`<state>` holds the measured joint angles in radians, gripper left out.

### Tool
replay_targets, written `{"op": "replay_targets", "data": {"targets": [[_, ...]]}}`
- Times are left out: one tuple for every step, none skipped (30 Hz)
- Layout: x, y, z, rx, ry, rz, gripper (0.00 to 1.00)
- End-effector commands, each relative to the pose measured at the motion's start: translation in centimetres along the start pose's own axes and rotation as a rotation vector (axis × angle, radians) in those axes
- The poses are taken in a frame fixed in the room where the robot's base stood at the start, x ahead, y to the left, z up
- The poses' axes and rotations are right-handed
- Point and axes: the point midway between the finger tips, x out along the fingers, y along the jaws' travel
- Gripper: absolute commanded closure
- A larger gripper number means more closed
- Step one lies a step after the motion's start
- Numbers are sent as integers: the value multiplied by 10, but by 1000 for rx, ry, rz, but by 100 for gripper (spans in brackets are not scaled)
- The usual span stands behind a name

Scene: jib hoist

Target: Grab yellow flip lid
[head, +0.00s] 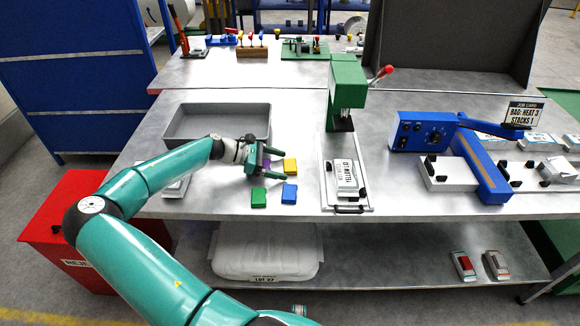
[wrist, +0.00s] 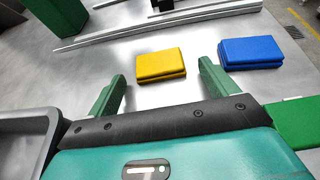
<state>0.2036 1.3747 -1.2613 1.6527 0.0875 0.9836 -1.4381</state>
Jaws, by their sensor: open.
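A small yellow flip lid (head: 290,165) lies on the grey bench. In the wrist view the yellow flip lid (wrist: 160,64) looks like a flat two-layer block, just beyond and between my fingertips. My gripper (head: 281,165) is open, with one green finger on each side of the line to the lid. In the wrist view my gripper (wrist: 163,76) has a clear gap between its fingers and holds nothing. I cannot tell whether a finger touches the lid. A purple patch (head: 266,163) shows beside my gripper, mostly hidden by it.
A blue block (head: 289,192) and a green block (head: 259,197) lie close by on the bench. A grey tray (head: 217,108) stands behind. A green press (head: 346,90) with a metal base plate stands to the right. A blue machine (head: 424,133) is farther right.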

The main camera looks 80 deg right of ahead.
Motion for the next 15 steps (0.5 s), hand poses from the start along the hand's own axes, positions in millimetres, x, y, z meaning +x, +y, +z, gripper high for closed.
{"op": "replay_targets", "data": {"targets": [[0,0,0,0,0,0,15],[0,0,0,0,0,0,15],[0,0,0,0,0,0,17],[0,0,0,0,0,0,22],[0,0,0,0,0,0,28],[0,0,0,0,0,0,36],[0,0,0,0,0,0,42],[0,0,0,0,0,0,48],[0,0,0,0,0,0,56],[0,0,0,0,0,0,62],[0,0,0,0,0,0,62],[0,0,0,0,0,0,62],[0,0,0,0,0,0,62],[0,0,0,0,0,0,62],[-1,0,0,0,0,0,62]]}}
